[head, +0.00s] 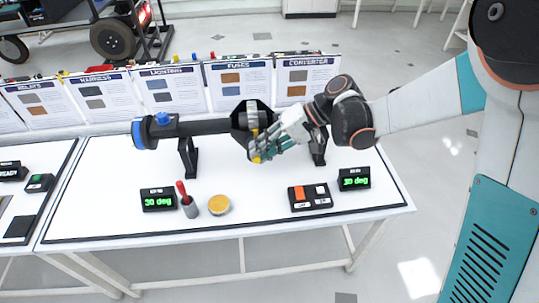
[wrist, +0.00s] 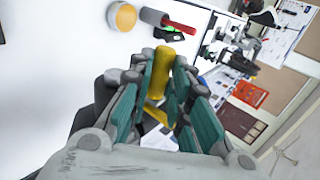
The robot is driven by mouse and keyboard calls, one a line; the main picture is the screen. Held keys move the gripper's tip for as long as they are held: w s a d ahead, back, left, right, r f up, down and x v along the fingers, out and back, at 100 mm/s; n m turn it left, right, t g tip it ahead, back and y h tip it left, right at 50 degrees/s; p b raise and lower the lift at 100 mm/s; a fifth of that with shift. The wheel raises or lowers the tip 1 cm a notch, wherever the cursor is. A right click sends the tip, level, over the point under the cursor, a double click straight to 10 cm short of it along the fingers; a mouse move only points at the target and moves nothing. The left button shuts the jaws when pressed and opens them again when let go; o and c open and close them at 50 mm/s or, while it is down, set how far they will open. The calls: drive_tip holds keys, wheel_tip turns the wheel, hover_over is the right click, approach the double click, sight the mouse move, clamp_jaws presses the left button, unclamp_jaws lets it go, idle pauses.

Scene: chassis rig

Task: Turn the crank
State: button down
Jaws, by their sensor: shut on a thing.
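The crank rig is a dark horizontal shaft (head: 205,127) on black stands on the white table, with a blue knob (head: 162,118) near its left end. A black hub (head: 240,121) sits toward its right end. The yellow crank handle (head: 256,159) is at the hub's lower front. My gripper (head: 265,146) reaches in from the right and is shut on the handle. In the wrist view, the yellow handle (wrist: 157,75) stands between the teal-padded fingers of my gripper (wrist: 162,92). The fingers partly hide the handle and the hub's right side.
A left display (head: 158,199) and a right display (head: 354,179) both read 30 deg. A red-handled tool (head: 187,200), a yellow-topped cylinder (head: 219,205) and a switch box (head: 310,197) stand along the front. Labelled boards (head: 238,86) line the back edge.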

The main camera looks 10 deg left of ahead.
drive_tip(key=shift+w+d+f+y+b, duration=0.15)
drive_tip(key=shift+d+f+y+b, duration=0.05)
drive_tip(key=shift+d+y+b, duration=0.4)
drive_tip(key=shift+a, duration=0.1)
drive_tip(key=c, duration=1.5)
unclamp_jaws()
drive_tip(key=v, duration=1.2)
drive_tip(key=shift+w+f, duration=0.15)
